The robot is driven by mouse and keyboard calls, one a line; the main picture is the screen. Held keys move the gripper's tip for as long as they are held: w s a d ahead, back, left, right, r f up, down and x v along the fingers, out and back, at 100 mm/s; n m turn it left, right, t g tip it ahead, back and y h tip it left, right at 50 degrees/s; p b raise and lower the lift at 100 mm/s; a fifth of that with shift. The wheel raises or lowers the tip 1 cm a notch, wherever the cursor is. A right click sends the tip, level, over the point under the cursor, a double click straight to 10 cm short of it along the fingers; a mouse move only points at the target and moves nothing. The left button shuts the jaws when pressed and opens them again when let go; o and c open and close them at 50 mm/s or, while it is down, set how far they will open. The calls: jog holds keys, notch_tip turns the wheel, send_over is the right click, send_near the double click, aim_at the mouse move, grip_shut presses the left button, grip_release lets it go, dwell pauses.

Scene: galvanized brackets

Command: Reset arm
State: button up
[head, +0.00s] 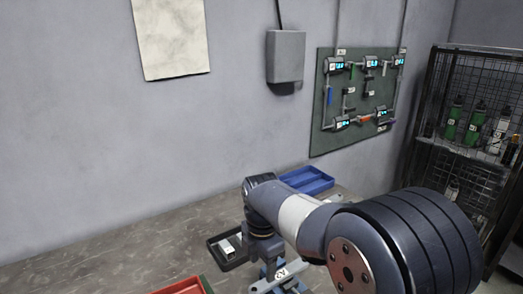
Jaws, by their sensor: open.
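My arm reaches in from the lower right and bends down over the workbench (110,240). My gripper (280,284) hangs at its end, at the bottom edge of the head view, and its fingertips are hard to make out. It is open, and I see nothing held in it. A black tray (213,247) with a light grey metal piece (231,245) lies just left of my wrist. My forearm hides part of the bench to the right.
A blue divided tray (318,186) sits at the bench's back, behind my arm. A red tray (190,287) is cut off at the bottom edge. A green tool board (325,135) hangs on the wall. A wire-mesh shelf (455,70) with bottles stands right. The bench's left is clear.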

aim_at(262, 286)
notch_tip(262, 286, down, 7)
jog(key=shift+f, duration=0.1)
jog(key=shift+r+p, duration=1.15)
jog(key=shift+r, duration=0.75)
